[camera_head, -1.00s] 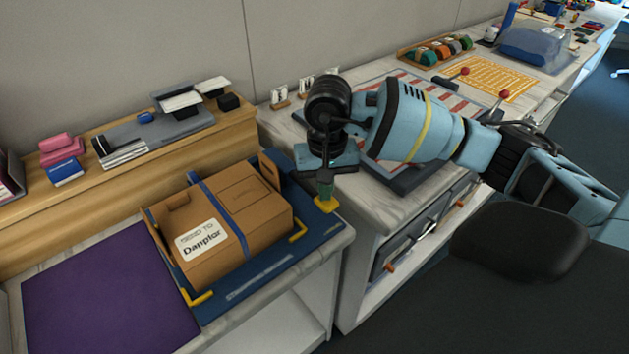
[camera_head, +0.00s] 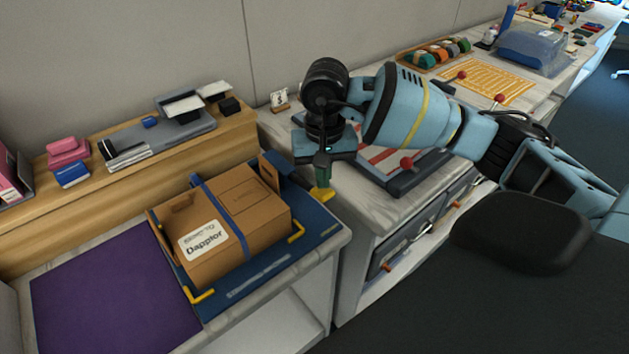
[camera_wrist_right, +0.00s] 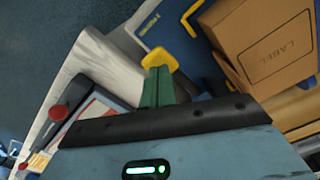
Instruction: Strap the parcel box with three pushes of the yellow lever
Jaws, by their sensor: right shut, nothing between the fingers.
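The brown parcel box (camera_head: 251,205) sits on a dark blue strapping base (camera_head: 262,279), with a blue strap (camera_head: 222,209) across its top and a white label on its front. The yellow lever end (camera_head: 322,195) is at the base's back right corner; it also shows in the right wrist view (camera_wrist_right: 163,56). My right gripper (camera_head: 323,184), with green fingers, is shut and empty, pointing down with its tips at the yellow piece. They overlap in both views; I cannot tell contact for sure. My left gripper is not in view.
Yellow corner guides (camera_head: 297,235) edge the box. A purple mat (camera_head: 105,290) lies to the left. A wooden shelf (camera_head: 120,190) with small goods stands behind. A counter (camera_head: 375,208) with drawers and a red-knobbed device (camera_head: 407,163) is to the right.

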